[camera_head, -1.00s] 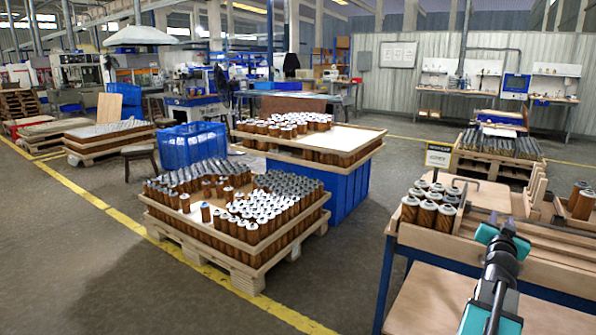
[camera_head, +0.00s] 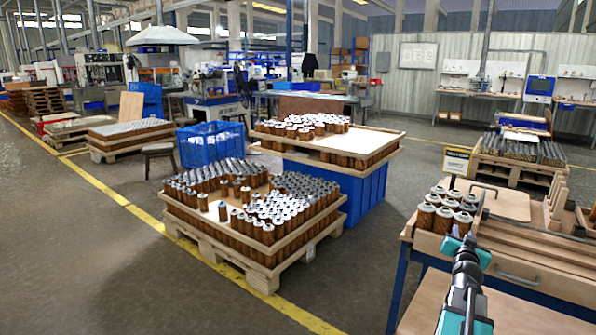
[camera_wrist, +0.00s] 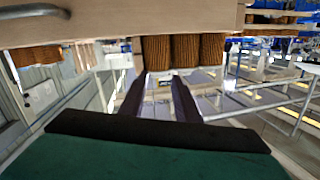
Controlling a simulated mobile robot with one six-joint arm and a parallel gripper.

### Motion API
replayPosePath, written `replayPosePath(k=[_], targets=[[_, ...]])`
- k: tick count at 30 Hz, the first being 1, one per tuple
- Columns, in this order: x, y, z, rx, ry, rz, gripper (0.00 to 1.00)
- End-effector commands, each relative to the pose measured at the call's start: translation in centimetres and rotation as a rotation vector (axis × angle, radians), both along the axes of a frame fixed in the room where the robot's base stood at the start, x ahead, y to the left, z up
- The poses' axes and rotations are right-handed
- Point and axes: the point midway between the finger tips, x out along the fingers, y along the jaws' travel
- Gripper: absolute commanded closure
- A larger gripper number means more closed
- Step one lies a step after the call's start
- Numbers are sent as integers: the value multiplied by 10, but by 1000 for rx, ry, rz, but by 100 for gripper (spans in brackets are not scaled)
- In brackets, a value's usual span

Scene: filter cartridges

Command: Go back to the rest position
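My gripper shows in the wrist view as two dark fingers (camera_wrist: 158,88) set apart, with nothing between them; it is open and empty. In the head view my arm reaches up from the lower right over the workbench (camera_head: 520,262); the gripper's end there is small and hard to make out.
A wooden pallet (camera_head: 265,278) with many cartridges stands on the floor at centre. A blue crate (camera_head: 355,192) bears a tray of cartridges behind it. The floor at left is clear.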

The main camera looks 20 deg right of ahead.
Motion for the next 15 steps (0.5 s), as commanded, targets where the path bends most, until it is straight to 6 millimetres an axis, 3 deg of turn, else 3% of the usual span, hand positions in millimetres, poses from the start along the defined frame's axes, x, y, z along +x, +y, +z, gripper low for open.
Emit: replayPosePath(k=[1,6,15], targets=[[18,17,-11,16,13,30,70],[66,70,-52,55,63,118,70],[128,179,-134,127,194,288,70]])
